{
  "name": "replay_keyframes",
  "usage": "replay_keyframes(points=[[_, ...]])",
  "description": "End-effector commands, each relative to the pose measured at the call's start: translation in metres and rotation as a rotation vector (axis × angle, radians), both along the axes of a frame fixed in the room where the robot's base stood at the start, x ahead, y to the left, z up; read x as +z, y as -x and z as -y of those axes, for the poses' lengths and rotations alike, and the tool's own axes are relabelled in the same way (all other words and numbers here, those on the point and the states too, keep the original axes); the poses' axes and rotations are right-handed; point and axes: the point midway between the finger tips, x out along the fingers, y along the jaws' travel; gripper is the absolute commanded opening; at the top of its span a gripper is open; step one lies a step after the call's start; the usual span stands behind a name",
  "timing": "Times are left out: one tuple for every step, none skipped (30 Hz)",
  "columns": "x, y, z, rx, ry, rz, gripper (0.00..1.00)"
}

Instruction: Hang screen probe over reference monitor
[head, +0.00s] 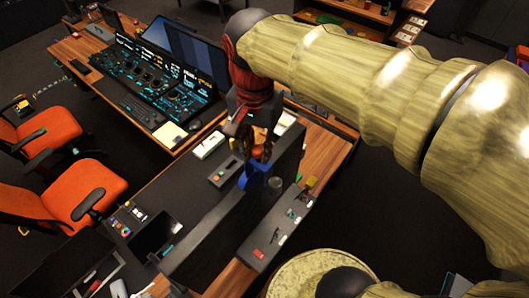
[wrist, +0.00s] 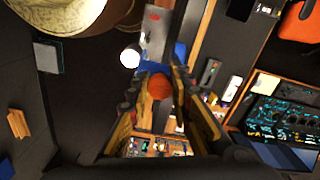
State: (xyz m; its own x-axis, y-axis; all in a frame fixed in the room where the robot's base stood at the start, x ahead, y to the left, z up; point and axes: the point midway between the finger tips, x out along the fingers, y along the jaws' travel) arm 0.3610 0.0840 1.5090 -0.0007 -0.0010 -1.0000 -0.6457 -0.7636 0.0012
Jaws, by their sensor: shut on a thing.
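The screen probe, a blue piece (head: 252,180) with an orange knob, is at my gripper (head: 256,152). In the wrist view the orange knob (wrist: 158,88) lies between the two fingers, with blue parts (wrist: 152,66) just beyond. My gripper is shut on the probe. The reference monitor appears to be the large dark upright slab (head: 215,232) under my gripper. The blue piece is at its upper edge in the head view. I cannot tell whether it touches or straddles that edge; the fingers hide part of it.
A grey control box (head: 270,238) with a red mark stands right of the slab. A small button box (head: 224,172) lies to its left. A lit console (head: 165,82) fills the far desk. Orange chairs (head: 75,188) stand at the left.

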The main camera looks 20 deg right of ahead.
Motion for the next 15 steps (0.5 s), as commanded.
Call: replay_keyframes(points=[[0.001, -0.003, -0.002, 0.001, 0.0, 0.0, 0.0], [0.001, -0.005, -0.003, 0.001, 0.0, 0.0, 0.0], [0.001, -0.008, -0.005, 0.002, 0.0, 0.0, 0.0], [0.001, -0.009, -0.006, 0.002, 0.0, 0.0, 0.0], [0.001, -0.011, -0.008, 0.002, 0.0, 0.0, 0.0], [0.001, -0.013, -0.009, 0.002, 0.0, 0.0, 0.0], [0.001, -0.015, -0.01, 0.002, 0.0, 0.0, 0.0], [0.001, -0.017, -0.012, 0.002, 0.0, 0.0, 0.0], [0.001, -0.019, -0.013, 0.002, 0.0, 0.0, 0.0], [0.001, -0.021, -0.015, 0.002, 0.0, 0.0, 0.0], [0.001, -0.023, -0.016, 0.001, 0.0, 0.0, 0.0], [0.001, -0.026, -0.017, 0.001, 0.0, 0.001, 0.0], [0.001, -0.027, -0.018, 0.001, 0.0, 0.001, 0.0], [0.001, -0.029, -0.02, 0.001, -0.001, 0.001, 0.0], [0.001, -0.031, -0.021, 0.001, 0.0, 0.0, 0.0]])
